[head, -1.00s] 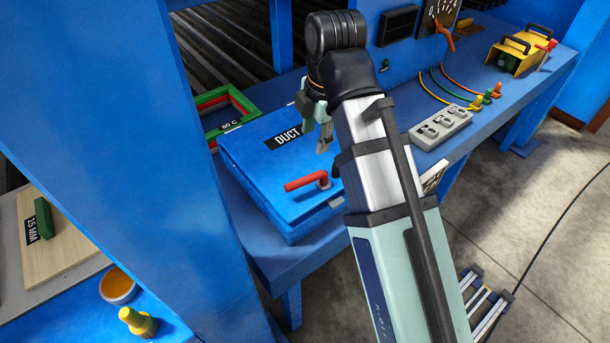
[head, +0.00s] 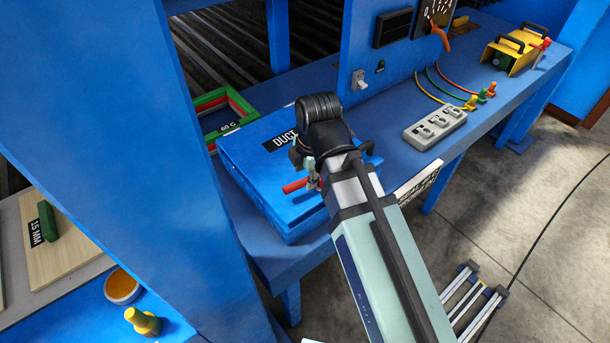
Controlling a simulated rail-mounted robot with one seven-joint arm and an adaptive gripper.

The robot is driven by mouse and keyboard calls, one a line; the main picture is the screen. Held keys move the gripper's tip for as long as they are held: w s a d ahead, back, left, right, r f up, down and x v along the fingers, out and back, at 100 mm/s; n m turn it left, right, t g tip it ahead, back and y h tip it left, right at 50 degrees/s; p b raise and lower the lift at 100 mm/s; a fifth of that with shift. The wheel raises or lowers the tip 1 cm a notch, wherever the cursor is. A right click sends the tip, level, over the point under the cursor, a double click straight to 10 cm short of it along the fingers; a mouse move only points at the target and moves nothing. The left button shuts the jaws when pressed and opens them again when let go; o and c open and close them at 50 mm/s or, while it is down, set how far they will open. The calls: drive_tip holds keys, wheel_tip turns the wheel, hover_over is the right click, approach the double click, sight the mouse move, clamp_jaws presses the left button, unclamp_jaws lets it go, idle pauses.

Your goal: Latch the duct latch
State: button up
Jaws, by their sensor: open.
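The duct is a blue box with a lid (head: 245,160) labelled DUCT, standing on the blue bench. Its latch is a red handle (head: 294,186) at the front of the lid, pointing left in the head view. My gripper (head: 314,182) is low at the handle's right part, mostly hidden by my own wrist and arm. The jaws are open. The handle's pivot end is hidden behind the gripper, and I cannot tell whether the fingers touch the handle.
A green and red frame (head: 222,104) marked 60 C lies behind the box. A grey socket strip (head: 434,128) and coloured cables with plugs (head: 482,97) lie to the right. A blue post (head: 130,130) stands close on the left. A yellow carrier (head: 515,50) stands at the far right.

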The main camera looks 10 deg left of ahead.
drive_tip(key=shift+w+a+f, duration=0.1)
drive_tip(key=shift+f, duration=0.6)
drive_tip(key=shift+w+a+f, duration=0.1)
drive_tip(key=shift+f, duration=0.55)
clamp_jaws()
